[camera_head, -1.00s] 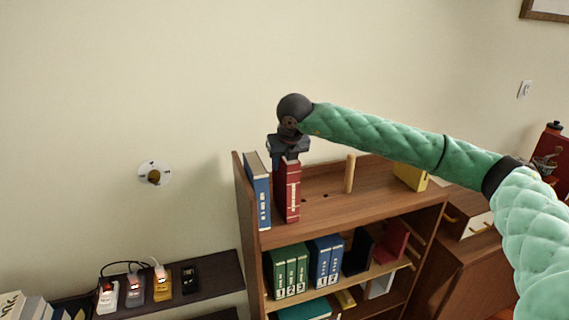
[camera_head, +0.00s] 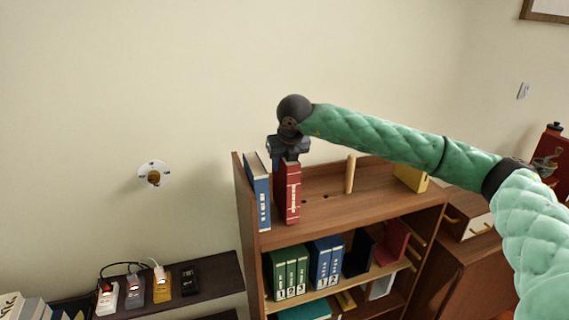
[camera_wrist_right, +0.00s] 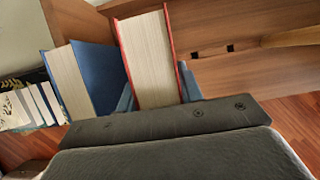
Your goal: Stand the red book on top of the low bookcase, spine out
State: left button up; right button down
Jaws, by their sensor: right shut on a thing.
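The red book (camera_head: 291,193) stands upright at the left part of the top of the low bookcase (camera_head: 335,205), its lettered spine facing out toward me. My right gripper (camera_head: 288,157) is above it and shut on it from the top. In the right wrist view the red book (camera_wrist_right: 149,60) sits between the two fingers (camera_wrist_right: 158,88), its page edges toward the camera. I cannot tell whether its lower edge touches the bookcase top. A blue book (camera_head: 258,192) stands just left of it, leaning slightly, with a narrow gap between them. My left gripper is not in view.
A wooden peg (camera_head: 350,174) stands on the bookcase top to the right, with a yellow object (camera_head: 411,177) beyond it. Free top surface lies between the red book and peg.

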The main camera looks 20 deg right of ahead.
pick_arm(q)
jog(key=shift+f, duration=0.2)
pick_arm(e)
jog(key=shift+f, duration=0.1)
jog(key=c, duration=0.8)
grip_release()
jog(key=shift+c, duration=0.2)
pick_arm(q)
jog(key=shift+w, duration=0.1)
pick_arm(e)
jog(key=shift+f, duration=0.1)
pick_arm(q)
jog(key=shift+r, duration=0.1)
pick_arm(e)
jog(key=b+v, duration=0.3)
jog(key=v, duration=0.3)
jog(key=shift+s+b, duration=0.1)
jog(key=shift+b, duration=0.2)
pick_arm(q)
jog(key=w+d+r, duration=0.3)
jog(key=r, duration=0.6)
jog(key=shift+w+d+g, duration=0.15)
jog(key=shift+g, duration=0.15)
pick_arm(e)
jog(key=shift+v, duration=0.95)
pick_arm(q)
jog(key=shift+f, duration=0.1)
pick_arm(e)
jog(key=shift+f, duration=0.1)
